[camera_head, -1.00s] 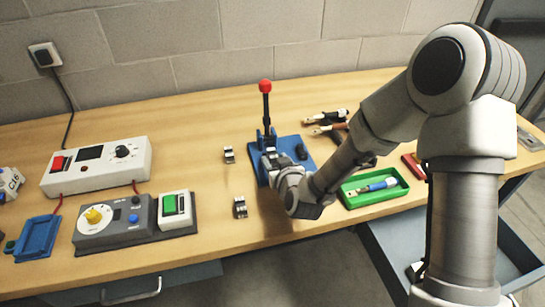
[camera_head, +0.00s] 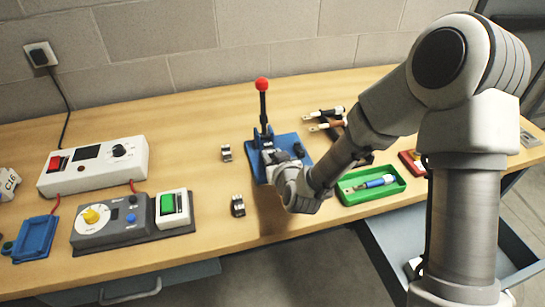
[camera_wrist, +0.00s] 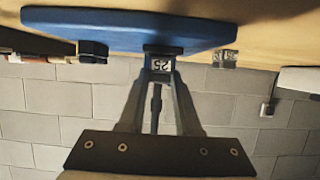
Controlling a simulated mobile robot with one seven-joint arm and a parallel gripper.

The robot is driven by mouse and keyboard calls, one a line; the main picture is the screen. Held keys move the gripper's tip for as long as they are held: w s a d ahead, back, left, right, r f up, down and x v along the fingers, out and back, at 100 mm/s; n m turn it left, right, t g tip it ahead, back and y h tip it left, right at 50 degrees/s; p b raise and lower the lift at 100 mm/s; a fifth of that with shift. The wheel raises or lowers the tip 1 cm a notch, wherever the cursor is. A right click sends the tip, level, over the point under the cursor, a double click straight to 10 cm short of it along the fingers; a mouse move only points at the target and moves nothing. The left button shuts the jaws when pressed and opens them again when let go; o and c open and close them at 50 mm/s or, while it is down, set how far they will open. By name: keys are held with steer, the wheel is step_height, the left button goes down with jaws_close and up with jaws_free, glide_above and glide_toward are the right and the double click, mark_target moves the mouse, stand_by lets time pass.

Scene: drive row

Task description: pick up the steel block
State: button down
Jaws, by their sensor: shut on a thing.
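My gripper (camera_wrist: 161,85) is shut on a small block (camera_wrist: 161,66) with a pale face marked 25, which I take for the steel block. Its two fingers sit on either side of the block. In the head view my gripper (camera_head: 270,158) is over the blue plate (camera_head: 287,144), in front of the lever (camera_head: 264,107) with a red knob. There my wrist hides most of the block. In the wrist view the blue plate (camera_wrist: 120,22) lies just beyond the block; I cannot tell whether the block touches it.
Two small metal pieces (camera_head: 226,152) (camera_head: 238,206) lie left of the plate. A green tray (camera_head: 371,196) with a blue-handled tool is to the right, with cable-like tools (camera_head: 325,119) behind. Control boxes (camera_head: 95,168) fill the left. An open drawer (camera_head: 455,250) is at front right.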

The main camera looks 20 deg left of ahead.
steer(key=r, duration=0.4)
steer(key=shift+w+d, duration=0.15)
steer(key=shift+d, duration=0.25)
steer(key=w+d+r+p, duration=0.2)
steer(key=d+r, duration=0.4)
steer(key=d, duration=0.5)
steer(key=d+f+m+h+p, duration=0.1)
steer(key=d+f+m+h, duration=0.1)
steer(key=d, duration=0.4)
steer(key=d+f+m+t+h+p, duration=0.1)
steer(key=d+m+h, duration=0.1)
steer(key=d, duration=0.4)
steer(key=w+d+f+m+t+h+p, duration=0.1)
steer(key=d+f+m+h, duration=0.1)
steer(key=d, duration=0.4)
steer(key=shift+d+f+h+p, duration=0.15)
steer(key=shift+f+h+p, duration=0.25)
steer(key=shift+h, duration=0.1)
steer(key=a+r+n+g+y+b, duration=0.1)
steer(key=a+r+n+y+b, duration=0.1)
steer(key=a, duration=0.7)
steer(key=s+a+r+n+y+b, duration=0.1)
steer(key=a+r+n+y, duration=0.3)
steer(key=a, duration=0.5)
steer(key=shift+s+a+g+y+b, duration=0.25)
steer(key=shift+a+g+y+b, duration=0.15)
steer(key=shift+y, duration=0.2)
